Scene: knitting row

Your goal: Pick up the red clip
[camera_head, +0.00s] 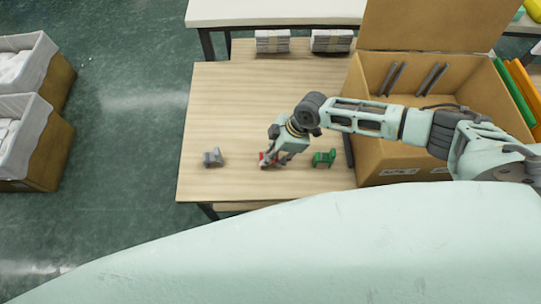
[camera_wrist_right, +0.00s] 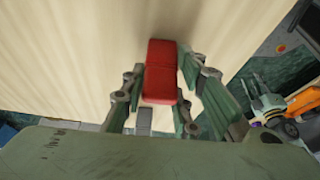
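The red clip (camera_head: 263,158) lies on the wooden table, between a grey clip (camera_head: 213,157) on its left and a green clip (camera_head: 323,158) on its right. My right gripper (camera_head: 270,159) points down at the red clip and partly covers it. In the right wrist view, the red clip (camera_wrist_right: 160,72) is between the two fingers of my right gripper (camera_wrist_right: 162,85), with a narrow gap visible on the right side. The fingers look open. My left gripper is not in view.
A large cardboard box (camera_head: 400,165) with grey dividers stands right of the clips. White stacks (camera_head: 272,41) lie at the table's far edge. Lined bins (camera_head: 45,150) stand on the floor at left. The table (camera_head: 230,105) is bare behind the clips.

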